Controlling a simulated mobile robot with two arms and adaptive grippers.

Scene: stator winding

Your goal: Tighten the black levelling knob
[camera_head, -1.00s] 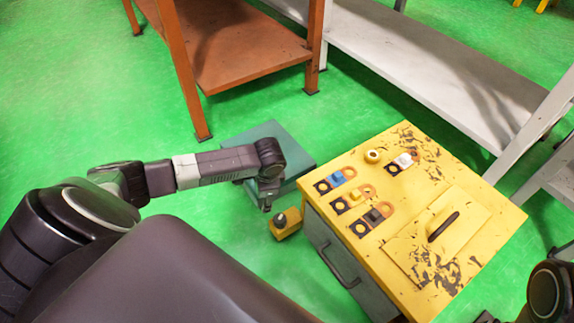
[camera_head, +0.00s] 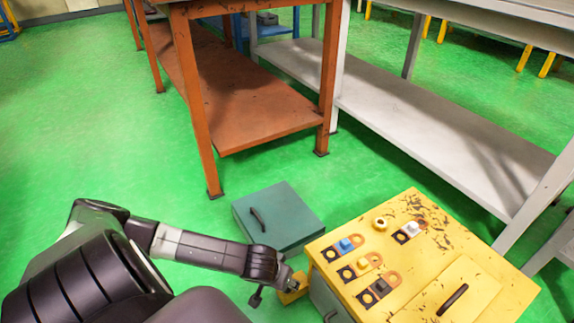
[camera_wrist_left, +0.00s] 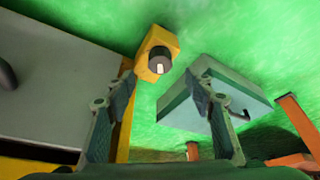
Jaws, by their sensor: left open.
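The black levelling knob (camera_wrist_left: 160,61) sits on a small yellow block (camera_wrist_left: 158,40) in the left wrist view. In the head view the yellow block (camera_head: 291,292) shows low beside the yellow cabinet, with the knob mostly hidden by my gripper. My left gripper (camera_wrist_left: 160,84) is open and empty. In the wrist view the knob appears between and just beyond its two fingertips, with no contact visible. In the head view the left gripper (camera_head: 276,291) is over the block. My right gripper is out of view.
The yellow-topped cabinet (camera_head: 455,265) with coloured switches and a black handle stands right of the block. A teal box (camera_head: 285,215) lies on the green floor behind. An orange table (camera_head: 250,110) and a grey bench (camera_head: 430,120) stand farther back. Floor at left is clear.

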